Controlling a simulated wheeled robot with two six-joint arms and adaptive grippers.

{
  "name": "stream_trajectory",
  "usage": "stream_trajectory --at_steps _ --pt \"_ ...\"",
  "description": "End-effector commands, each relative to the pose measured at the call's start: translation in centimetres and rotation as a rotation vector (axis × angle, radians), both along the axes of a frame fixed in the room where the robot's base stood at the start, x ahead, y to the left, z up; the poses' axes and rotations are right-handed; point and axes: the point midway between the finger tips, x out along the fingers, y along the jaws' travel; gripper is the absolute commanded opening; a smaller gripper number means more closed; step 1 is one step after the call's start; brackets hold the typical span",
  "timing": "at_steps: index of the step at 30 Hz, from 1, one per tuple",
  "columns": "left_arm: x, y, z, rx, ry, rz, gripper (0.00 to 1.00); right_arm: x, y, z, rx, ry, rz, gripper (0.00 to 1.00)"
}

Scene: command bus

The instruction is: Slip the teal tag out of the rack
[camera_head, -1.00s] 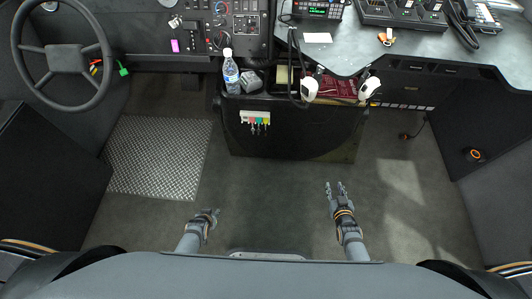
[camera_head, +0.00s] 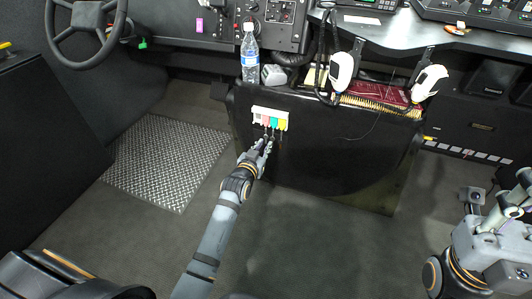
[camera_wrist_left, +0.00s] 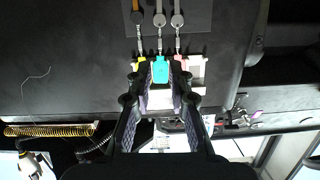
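The rack (camera_head: 257,110) is a small white holder on the front of the black console, with several coloured tags and hanging grey key pieces. The teal tag (camera_head: 273,123) sits in it between a pink and a yellow tag. In the left wrist view the teal tag (camera_wrist_left: 160,70) lies between the two fingertips, with a gap on each side. My left gripper (camera_head: 266,146) is open just below the rack; it also shows in the left wrist view (camera_wrist_left: 160,75). My right gripper (camera_head: 513,195) appears open and empty, far right, partly cut off.
A water bottle (camera_head: 249,55) stands on the console above the rack. The steering wheel (camera_head: 88,15) is at the upper left. The floor (camera_head: 310,240) between my arms is clear.

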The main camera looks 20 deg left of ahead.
Motion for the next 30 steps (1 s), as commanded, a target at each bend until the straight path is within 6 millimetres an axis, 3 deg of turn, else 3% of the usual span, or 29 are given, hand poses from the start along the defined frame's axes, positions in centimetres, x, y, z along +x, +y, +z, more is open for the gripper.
stream_trajectory --at_steps 14,21,30 --pt "4.8 -0.1 -1.6 0.0 -0.001 0.0 0.2 0.4 0.4 -5.6 -0.015 0.01 -0.025 0.32" --pt "7.3 -0.2 -1.7 0.001 0.001 0.0 0.2 0.4 0.4 -5.5 -0.018 0.013 -0.027 0.32" --pt "8.6 -0.2 -1.9 0.0 0.002 0.0 0.2 0.5 0.5 -5.8 -0.021 0.014 -0.028 0.32"
